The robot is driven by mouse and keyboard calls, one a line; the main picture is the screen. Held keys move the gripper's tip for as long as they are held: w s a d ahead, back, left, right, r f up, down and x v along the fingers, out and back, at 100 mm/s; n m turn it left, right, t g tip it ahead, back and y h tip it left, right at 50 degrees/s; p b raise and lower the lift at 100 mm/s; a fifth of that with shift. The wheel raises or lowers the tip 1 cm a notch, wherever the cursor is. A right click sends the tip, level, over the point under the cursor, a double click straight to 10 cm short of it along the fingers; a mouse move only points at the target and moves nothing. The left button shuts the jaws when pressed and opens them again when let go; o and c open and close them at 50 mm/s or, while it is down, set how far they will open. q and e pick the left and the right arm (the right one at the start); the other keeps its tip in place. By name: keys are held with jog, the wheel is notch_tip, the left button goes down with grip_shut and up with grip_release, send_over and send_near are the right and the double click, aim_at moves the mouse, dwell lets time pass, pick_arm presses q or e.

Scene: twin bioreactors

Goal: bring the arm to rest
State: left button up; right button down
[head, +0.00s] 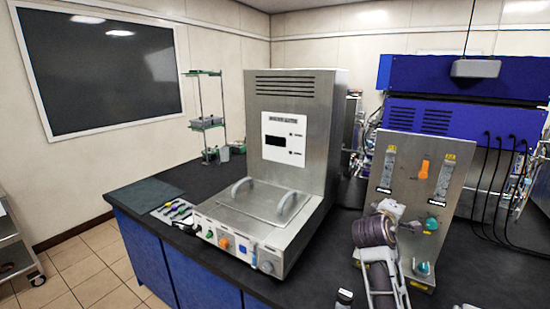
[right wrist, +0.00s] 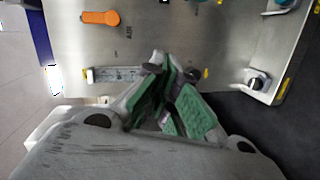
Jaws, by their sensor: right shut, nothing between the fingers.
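My right arm rises from the bottom right of the head view, and its gripper (head: 390,207) is in front of a steel flowmeter panel (head: 408,200). In the right wrist view the gripper (right wrist: 168,85) shows its green finger pads, with the fingers shut and nothing held. The panel (right wrist: 190,35) lies beyond the fingertips; I cannot tell the exact gap. An orange knob (head: 426,168) sits on the panel, and it also shows in the right wrist view (right wrist: 100,18).
A steel bench unit (head: 295,120) with a lidded front stands left of my right arm. A blue bioreactor housing (head: 460,80) with hanging cables is behind the panel. Bare dark bench (head: 490,270) lies right of the panel.

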jog(key=s+a+f+m+g+y, duration=0.1)
jog(key=s+a+f+g+y, duration=0.15)
jog(key=s+f, duration=0.55)
jog(key=s+a+f+m+g+y, duration=0.1)
jog(key=s+a+f+y, duration=0.3)
jog(key=f, duration=0.8)
jog(key=s+a+f+m+g+y, duration=0.1)
jog(key=s+a+f+g, duration=0.2)
jog(key=s, duration=0.4)
jog(key=s+a+f+m+y, duration=0.1)
jog(key=s+a+f+y, duration=0.1)
jog(key=s+f, duration=0.35)
jog(key=s+a+f+m+g+y, duration=0.1)
jog(key=s+a+f+g, duration=0.15)
jog(key=s, duration=0.65)
notch_tip(320, 180, down, 34)
jog(key=s+r, duration=0.1)
jog(key=s, duration=0.1)
jog(key=s+d+f+g, duration=0.1)
jog(key=s+d+f, duration=0.1)
jog(key=s+f, duration=0.8)
jog(key=s+d+f, duration=0.2)
jog(key=s+f, duration=0.8)
jog(key=s, duration=0.2)
jog(key=shift+s+g, duration=0.2)
jog(key=shift+g, duration=0.2)
